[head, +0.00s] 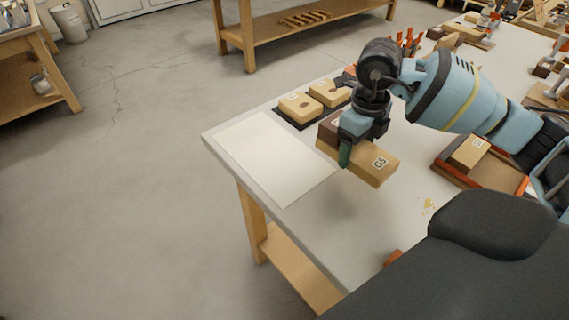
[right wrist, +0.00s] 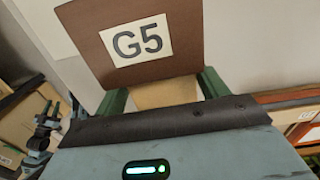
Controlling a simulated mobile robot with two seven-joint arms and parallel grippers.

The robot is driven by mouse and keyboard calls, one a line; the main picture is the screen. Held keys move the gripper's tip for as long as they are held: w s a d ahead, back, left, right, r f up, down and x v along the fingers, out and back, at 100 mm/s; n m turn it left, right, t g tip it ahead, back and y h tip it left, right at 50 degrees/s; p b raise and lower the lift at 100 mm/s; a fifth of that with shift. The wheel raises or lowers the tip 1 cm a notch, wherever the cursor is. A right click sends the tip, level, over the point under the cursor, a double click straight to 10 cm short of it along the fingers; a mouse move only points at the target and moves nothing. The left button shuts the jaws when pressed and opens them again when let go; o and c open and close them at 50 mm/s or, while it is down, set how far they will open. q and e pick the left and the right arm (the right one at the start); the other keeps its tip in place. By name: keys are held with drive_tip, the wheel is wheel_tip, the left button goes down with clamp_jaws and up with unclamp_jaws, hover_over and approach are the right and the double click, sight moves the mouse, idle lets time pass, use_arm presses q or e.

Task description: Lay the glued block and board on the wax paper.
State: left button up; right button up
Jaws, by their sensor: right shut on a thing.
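The wax paper (head: 268,158) is a pale sheet lying flat and bare at the left end of the bench. My right gripper (head: 347,148) is shut on the glued block and board, just right of the sheet and apparently above the bench. My left gripper is out of view.
A dark tray (head: 297,122) with two light blocks (head: 299,107) stands behind the wax paper. An orange-edged tray (head: 445,165) with a labelled block (head: 468,153) is at the right. Bare bench (head: 345,225) lies in front, with small yellow crumbs (head: 428,206).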

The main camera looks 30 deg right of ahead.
drive_tip(key=shift+d+m, duration=0.15)
drive_tip(key=shift+m, duration=0.15)
drive_tip(key=p, duration=0.1)
hover_over(285, 165)
drive_tip(key=shift+s+d+f, duration=0.2)
drive_tip(key=shift+d+f, duration=0.05)
drive_tip(key=shift+f, duration=0.4)
drive_tip(key=shift+w, duration=0.1)
drive_tip(key=shift+w+a, duration=0.2)
drive_tip(key=shift+a, duration=0.15)
wheel_tip(285, 165, down, 3)
drive_tip(key=shift+f, duration=0.25)
drive_tip(key=shift+f, duration=0.15)
drive_tip(key=o, duration=1)
drive_tip(key=shift+o, duration=0.5)
